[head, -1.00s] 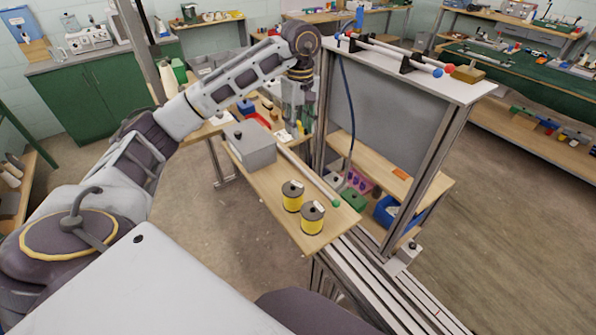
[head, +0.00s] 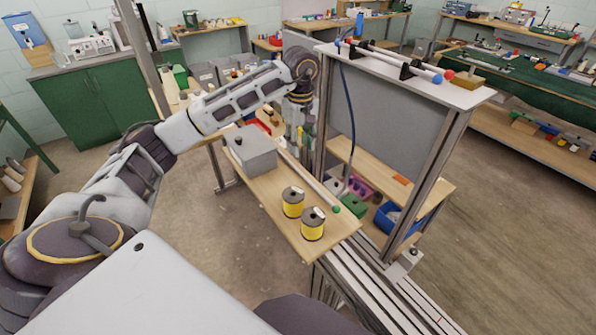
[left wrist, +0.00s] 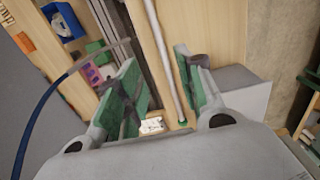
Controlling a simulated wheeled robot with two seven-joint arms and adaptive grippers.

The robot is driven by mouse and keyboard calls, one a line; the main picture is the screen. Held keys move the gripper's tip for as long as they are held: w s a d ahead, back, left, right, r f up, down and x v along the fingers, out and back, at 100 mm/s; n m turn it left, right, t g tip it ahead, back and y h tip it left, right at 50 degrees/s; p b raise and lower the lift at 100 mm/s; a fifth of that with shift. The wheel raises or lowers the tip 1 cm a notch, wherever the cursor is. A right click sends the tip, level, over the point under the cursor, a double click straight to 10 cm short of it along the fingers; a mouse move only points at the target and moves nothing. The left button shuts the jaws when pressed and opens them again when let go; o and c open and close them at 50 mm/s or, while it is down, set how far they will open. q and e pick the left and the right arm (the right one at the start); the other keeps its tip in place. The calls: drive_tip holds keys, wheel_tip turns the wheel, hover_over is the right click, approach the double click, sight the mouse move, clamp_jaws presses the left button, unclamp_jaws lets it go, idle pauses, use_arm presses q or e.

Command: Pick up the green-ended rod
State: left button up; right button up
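The green-ended rod is a thin pale rod lying along the wooden shelf, with its green near end (head: 336,209) showing in the head view. In the left wrist view the rod (left wrist: 163,58) runs from the top edge down to a green end (left wrist: 183,123) between my fingers. My left gripper (head: 297,122) is over the far part of the shelf, beside the metal frame. In the left wrist view its two green-padded fingers (left wrist: 160,90) are spread wide on either side of the rod, with visible gaps. My right gripper is not in view.
A grey box (head: 252,150) and two yellow spools (head: 302,213) stand on the shelf left of the rod. The upright metal frame (head: 440,160) is close on the right. Rods with blue and red ends (head: 385,58) lie on its top.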

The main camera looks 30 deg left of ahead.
sight(298, 170)
use_arm(q)
wheel_tip(298, 170, down, 3)
drive_tip(key=shift+f, duration=0.9)
drive_tip(key=shift+a+f+p, duration=0.2)
drive_tip(key=shift+f+p, duration=0.25)
drive_tip(key=shift+f, duration=0.15)
drive_tip(key=shift+s+a+f+p, duration=0.15)
drive_tip(key=shift+f+p, duration=0.25)
drive_tip(key=shift+f, duration=1.5)
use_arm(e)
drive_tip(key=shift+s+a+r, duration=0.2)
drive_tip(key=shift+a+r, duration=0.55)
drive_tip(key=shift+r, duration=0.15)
use_arm(q)
drive_tip(key=shift+c, duration=0.4)
